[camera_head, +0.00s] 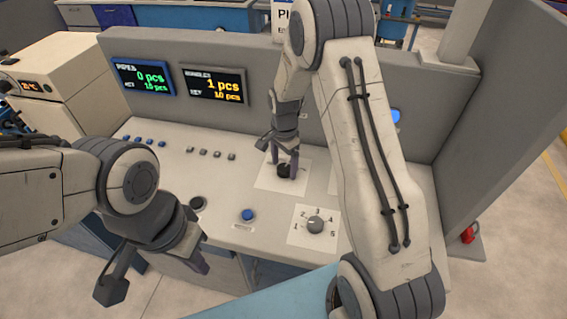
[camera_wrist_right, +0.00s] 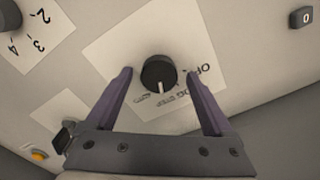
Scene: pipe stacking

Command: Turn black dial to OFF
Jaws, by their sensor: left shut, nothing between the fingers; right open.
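The black dial (camera_head: 284,171) sits on a white label plate on the console, and it shows in the right wrist view (camera_wrist_right: 158,73). Its pale pointer line points toward the bottom of the wrist view, near the lettering. The printed words on the label are upside down there and partly unclear; one begins with "O". My right gripper (camera_head: 284,165) is open, with its fingers on either side of the dial; in the wrist view its fingers (camera_wrist_right: 161,82) stand apart from it. My left gripper (camera_head: 158,277) is shut and empty, in front of the console's left front edge.
A grey numbered dial (camera_head: 315,225) and a blue button (camera_head: 248,215) lie nearer the front edge. A dark round button (camera_head: 198,203) is at the left. Two displays (camera_head: 213,85) hang on the back panel. My right arm hides the console's right part.

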